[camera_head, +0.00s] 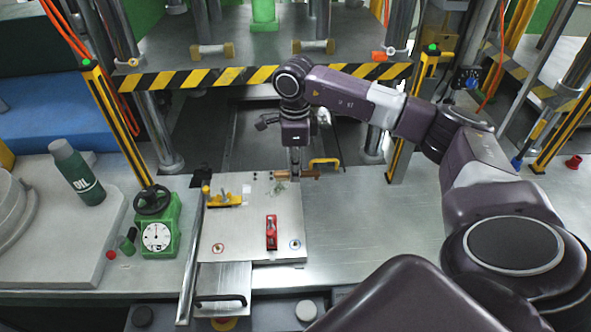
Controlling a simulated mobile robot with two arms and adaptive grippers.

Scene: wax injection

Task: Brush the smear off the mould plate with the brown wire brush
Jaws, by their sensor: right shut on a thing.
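The mould plate (240,236) is a flat pale metal plate at the centre of the bench. My right gripper (294,170) points down over the plate's back right corner. The brush's bristles are too small to make out. A small greenish-brown smear (280,187) shows on the plate just below and left of the gripper. I cannot tell whether the brush touches the plate. My left gripper is not in view.
A yellow tool (224,201) and a red block (271,232) are on the plate. A metal bar (190,262) runs along its left side. A green oil bottle (76,171) and a green gauge (157,237) stand left. A striped barrier (250,76) crosses behind. The bench right of the plate is clear.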

